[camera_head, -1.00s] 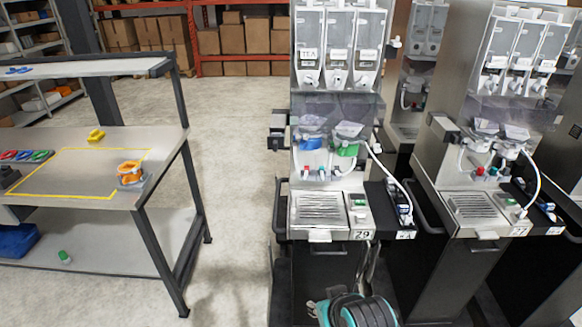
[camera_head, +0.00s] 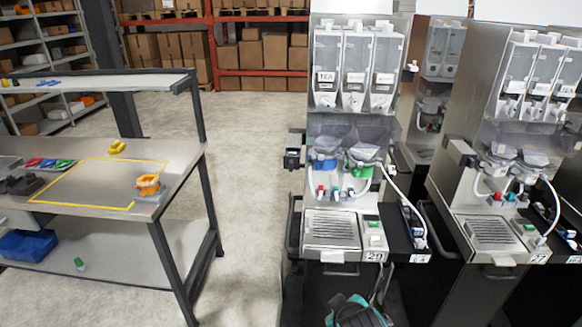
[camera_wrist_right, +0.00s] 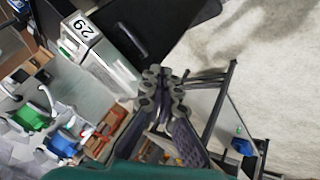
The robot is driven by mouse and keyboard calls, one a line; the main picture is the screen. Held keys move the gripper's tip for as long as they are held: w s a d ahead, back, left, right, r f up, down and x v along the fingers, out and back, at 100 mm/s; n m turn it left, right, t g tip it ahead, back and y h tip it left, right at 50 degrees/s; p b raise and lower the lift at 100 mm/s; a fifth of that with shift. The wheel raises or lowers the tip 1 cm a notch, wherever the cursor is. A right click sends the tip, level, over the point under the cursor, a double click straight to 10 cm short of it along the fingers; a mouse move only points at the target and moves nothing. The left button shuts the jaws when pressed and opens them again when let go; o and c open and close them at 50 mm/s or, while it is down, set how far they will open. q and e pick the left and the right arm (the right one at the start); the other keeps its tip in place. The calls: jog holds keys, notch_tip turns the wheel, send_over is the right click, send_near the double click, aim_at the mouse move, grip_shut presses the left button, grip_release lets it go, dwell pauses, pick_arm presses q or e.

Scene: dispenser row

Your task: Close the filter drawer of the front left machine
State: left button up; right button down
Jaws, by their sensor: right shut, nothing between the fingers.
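The front left machine (camera_head: 333,205), labelled 29, stands right of centre in the head view. Its three canisters are above, and a blue part (camera_head: 325,165) and a green part (camera_head: 363,171) sit under the clear cover. A dark box (camera_head: 292,158) sticks out from its left side; I cannot tell surely whether this is the filter drawer. The wrist view shows the machine tilted, with its 29 label (camera_wrist_right: 81,26). My right gripper (camera_wrist_right: 161,76) is shut and empty, apart from the machine front in that picture. In the head view only my teal arm shows, low by the machine. My left gripper is out of view.
A second machine (camera_head: 485,215), labelled 27, stands close on the right. A workbench (camera_head: 180,180) with a yellow-outlined area and an orange item (camera_head: 148,184) is at left. Open floor (camera_head: 250,200) lies between bench and machines. Red racking with boxes stands behind.

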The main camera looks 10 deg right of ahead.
jog(key=w+r+n+t+h+p, duration=0.2)
jog(key=w+r+n+p, duration=0.1)
jog(key=w+r+n, duration=0.5)
jog(key=n+t+h+p, duration=0.1)
jog(key=n+t+p, duration=0.5)
jog(key=n, duration=1.4)
send_near(292, 168)
jog(key=shift+t, duration=0.8)
jog(key=w+b, duration=0.1)
jog(key=w, duration=0.1)
jog(key=w+d+f+b, duration=0.1)
jog(key=w+b, duration=0.2)
jog(key=w, duration=0.1)
jog(key=shift+d+f+b, duration=0.25)
jog(key=shift+d+b, duration=0.1)
jog(key=shift+d, duration=0.05)
jog(key=shift+w+d+r, duration=0.1)
jog(key=shift+w, duration=0.15)
